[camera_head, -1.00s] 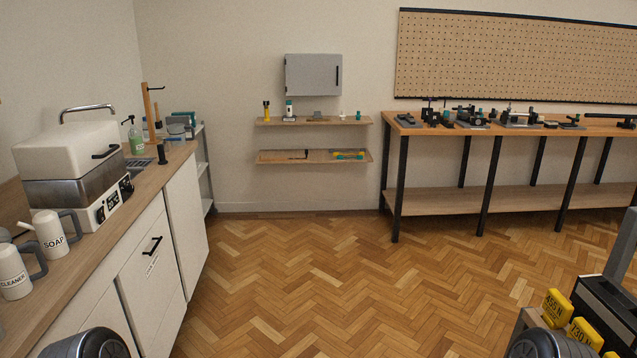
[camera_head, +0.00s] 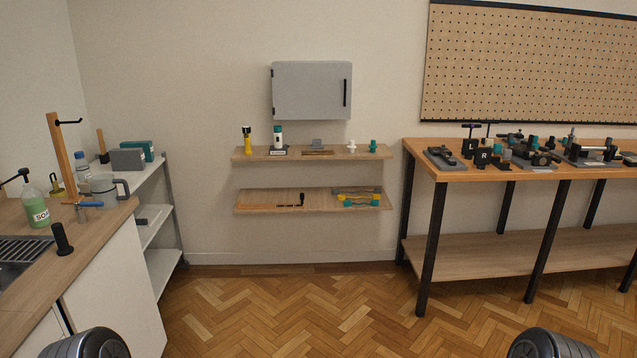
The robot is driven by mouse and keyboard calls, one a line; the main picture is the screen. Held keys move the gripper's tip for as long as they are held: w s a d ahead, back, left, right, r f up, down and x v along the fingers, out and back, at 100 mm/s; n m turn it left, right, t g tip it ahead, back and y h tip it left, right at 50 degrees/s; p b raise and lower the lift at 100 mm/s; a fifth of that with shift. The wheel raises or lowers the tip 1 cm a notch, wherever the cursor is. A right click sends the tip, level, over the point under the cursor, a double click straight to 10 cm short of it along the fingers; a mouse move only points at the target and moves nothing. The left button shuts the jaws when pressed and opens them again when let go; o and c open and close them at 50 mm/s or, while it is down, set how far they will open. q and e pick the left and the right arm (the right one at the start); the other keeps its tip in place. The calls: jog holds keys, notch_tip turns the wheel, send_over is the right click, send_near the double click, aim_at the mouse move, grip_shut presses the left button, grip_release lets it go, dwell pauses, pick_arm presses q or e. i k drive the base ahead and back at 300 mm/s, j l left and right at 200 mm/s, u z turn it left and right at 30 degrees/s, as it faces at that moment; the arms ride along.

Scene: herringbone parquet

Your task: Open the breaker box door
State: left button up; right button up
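The breaker box (camera_head: 308,90) is a grey, shut cabinet on the back wall, near the middle of the head view. Its door has a dark vertical handle (camera_head: 345,92) at the right edge and small dark hinges at the left edge. It hangs above two wooden shelves, well ahead of me. Only dark rounded parts of my own arms show at the bottom left and bottom right. Neither gripper is in view.
Below the box, an upper shelf (camera_head: 268,154) holds several small items, and a lower shelf (camera_head: 262,208) holds tools. A workbench (camera_head: 428,165) stands right, a counter (camera_head: 100,240) and white shelf rack (camera_head: 160,225) left. The parquet floor (camera_head: 290,310) between is clear.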

aim_at(301, 90)
jog(key=i, duration=2.9)
jog(key=i+l+u, duration=0.1)
jog(key=i, duration=1.35)
